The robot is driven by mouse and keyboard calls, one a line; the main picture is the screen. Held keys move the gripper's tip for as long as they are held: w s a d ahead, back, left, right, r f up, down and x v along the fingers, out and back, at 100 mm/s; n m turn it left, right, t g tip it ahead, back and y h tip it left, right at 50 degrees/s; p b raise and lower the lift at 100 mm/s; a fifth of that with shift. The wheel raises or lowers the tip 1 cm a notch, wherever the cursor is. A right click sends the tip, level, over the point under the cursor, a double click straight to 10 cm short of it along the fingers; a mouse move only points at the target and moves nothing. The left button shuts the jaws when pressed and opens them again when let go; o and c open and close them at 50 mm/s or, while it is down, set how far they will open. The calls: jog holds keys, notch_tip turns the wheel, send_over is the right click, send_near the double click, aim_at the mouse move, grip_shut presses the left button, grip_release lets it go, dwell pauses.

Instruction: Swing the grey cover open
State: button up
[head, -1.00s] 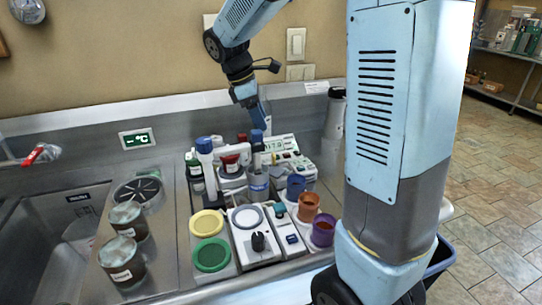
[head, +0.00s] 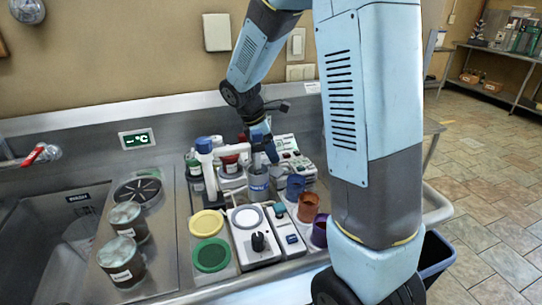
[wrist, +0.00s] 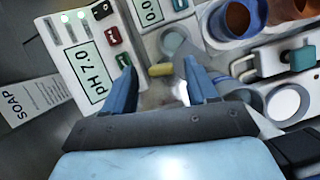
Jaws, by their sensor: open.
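My gripper (head: 268,155) is open, pointing down among the devices at the back of the counter, just behind and above a grey cylindrical container (head: 258,184) with a blue label. In the wrist view its two blue fingers (wrist: 162,88) stand apart. Between and beyond them are a small yellow piece (wrist: 160,70) and a blurred grey surface. I cannot tell for certain which part is the grey cover; the gripper hides much of this area. No contact with a cover can be made out.
A pH meter (wrist: 88,65) with buttons stands close to the left finger. Blue (head: 296,186) and orange (head: 308,206) cups stand at right. Yellow (head: 206,223) and green (head: 211,255) discs lie in front. Jars (head: 121,258) and a sink are at left.

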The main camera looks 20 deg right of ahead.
jog(key=shift+x, duration=1.15)
grip_shut()
